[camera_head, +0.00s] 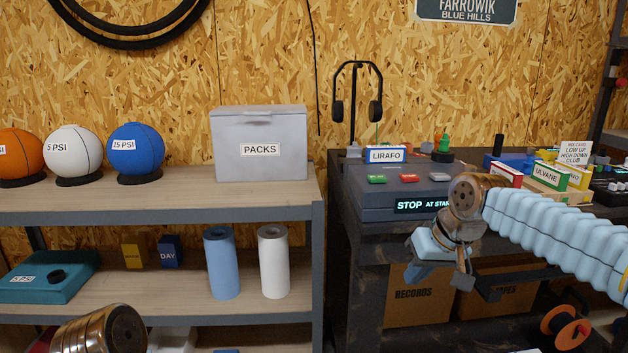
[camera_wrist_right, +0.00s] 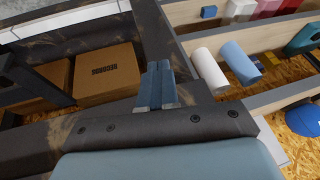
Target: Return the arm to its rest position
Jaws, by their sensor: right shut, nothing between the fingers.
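My right arm (camera_head: 560,228), in a pale blue sleeve, comes in from the right of the head view in front of the dark bench. My right gripper (camera_head: 416,274) hangs at its end, in front of the bench's front edge and the lower shelf. In the right wrist view the blue fingers (camera_wrist_right: 157,88) lie together, shut with nothing between them. A copper-coloured joint of my left arm (camera_head: 100,330) shows at the bottom left of the head view. My left gripper is not seen.
A control box (camera_head: 375,203) and card boxes stand on the bench (camera_head: 365,240). Below are a RECORDS carton (camera_head: 415,308) and an orange spool (camera_head: 566,328). The left shelf (camera_head: 190,196) holds balls, a PACKS box (camera_head: 260,125) and, lower, a blue roll (camera_head: 221,265) and white roll (camera_head: 273,262).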

